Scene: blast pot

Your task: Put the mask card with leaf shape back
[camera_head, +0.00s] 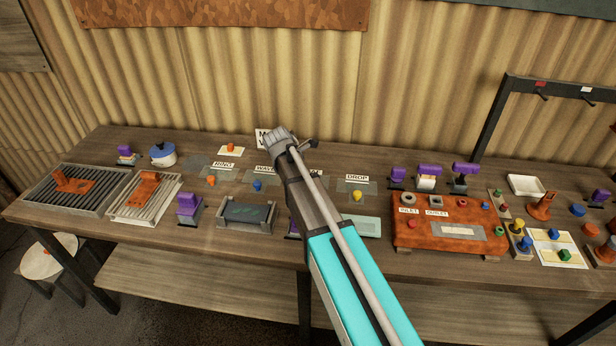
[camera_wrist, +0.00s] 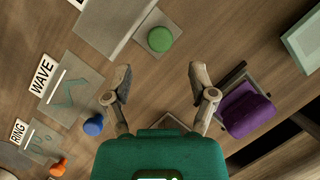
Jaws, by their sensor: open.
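In the wrist view a round green knob (camera_wrist: 160,38) on a small grey base stands beside a grey slab (camera_wrist: 108,22) with a pale edge. This is past the WAVE place, and the slab's label is cut off. My gripper (camera_wrist: 160,80) is open and empty, its two fingers spread above the table, short of the green knob in the picture. In the head view my arm hides this area and the fingers do not show. The wave card (camera_wrist: 73,90) lies beside its WAVE label (camera_wrist: 42,76).
A blue knob (camera_wrist: 93,125) is near my left finger, and a purple block (camera_wrist: 247,108) on a dark stand is close to the right finger. A pale green tray (camera_wrist: 303,42) lies beyond. A dark frame (camera_head: 246,228) and a rusty panel (camera_head: 450,243) flank my arm.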

